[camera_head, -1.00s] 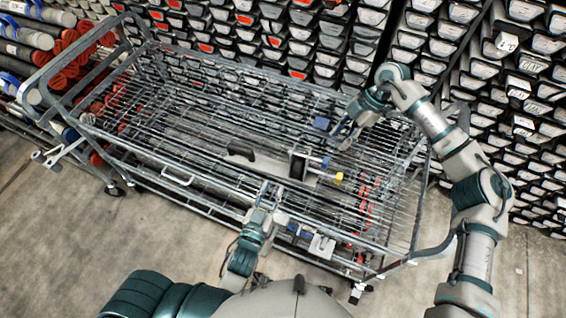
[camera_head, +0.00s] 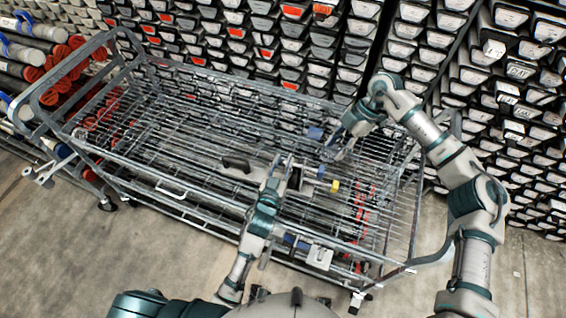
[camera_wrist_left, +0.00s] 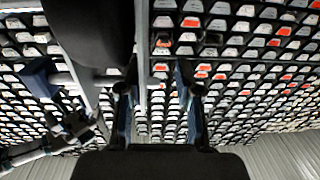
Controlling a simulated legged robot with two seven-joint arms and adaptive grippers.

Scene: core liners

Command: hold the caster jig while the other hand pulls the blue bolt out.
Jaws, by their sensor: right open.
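The caster jig (camera_head: 296,179) lies on the cart's top, a grey piece with a black handle (camera_head: 237,164). The blue bolt (camera_head: 321,172) shows as a small blue part at its right side, beside a yellow end (camera_head: 335,186). In the left wrist view the bolt's blue head (camera_wrist_left: 40,78) is at the left. My left gripper (camera_head: 278,165) is at the jig. Its fingers (camera_wrist_left: 157,90) are apart, with a grey upright edge of the jig in line with the gap; contact is unclear. My right gripper (camera_head: 328,146) is open and empty, behind and above the bolt.
The wire cart (camera_head: 170,192) fills the middle, with raised rails around it. Racks of core liners (camera_head: 270,40) stand close behind and at right. Red-capped tubes (camera_head: 60,62) are at the left. The concrete floor in front is clear.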

